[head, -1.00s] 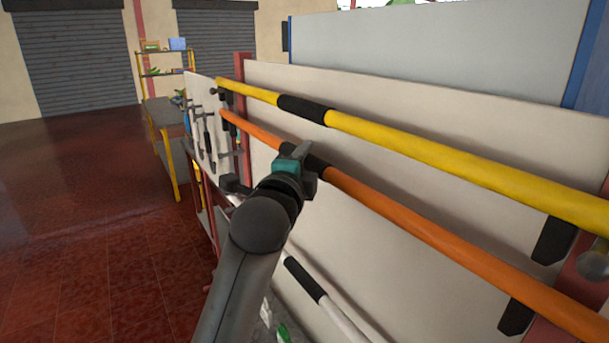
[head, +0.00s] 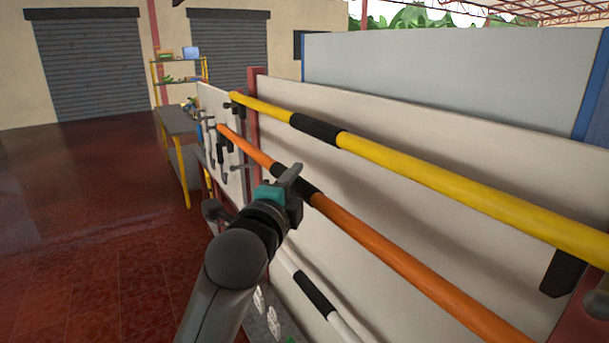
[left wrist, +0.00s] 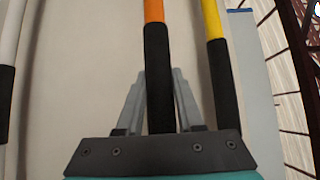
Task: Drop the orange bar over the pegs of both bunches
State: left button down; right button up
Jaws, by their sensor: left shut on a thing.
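The orange bar (head: 375,250) runs slantwise along the front of a pale panel, below the yellow bar. My left gripper (head: 285,188) is shut on its black sleeve. In the left wrist view the fingers stand on both sides of the black sleeve (left wrist: 159,80). The bar's far end is near some dark fittings at the panel's far end; its near end runs out of the picture. I cannot make out the bunches or their pegs for sure; small white shapes (head: 273,322) show low by the panel. My right gripper is not in view.
The yellow bar (head: 430,175) lies on dark brackets (head: 563,272) along the panel (head: 420,120). A white bar (head: 340,325) with a black sleeve is lower down. A yellow-legged table (head: 180,125) stands beyond. The red floor (head: 80,220) at left is clear.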

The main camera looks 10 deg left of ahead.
pick_arm(q)
jog(key=s+a+p, duration=0.1)
jog(key=s+a, duration=0.3)
jog(key=shift+s+a+p, duration=0.3)
jog(key=shift+s+p, duration=0.05)
jog(key=shift+s, duration=0.05)
dwell(0.4)
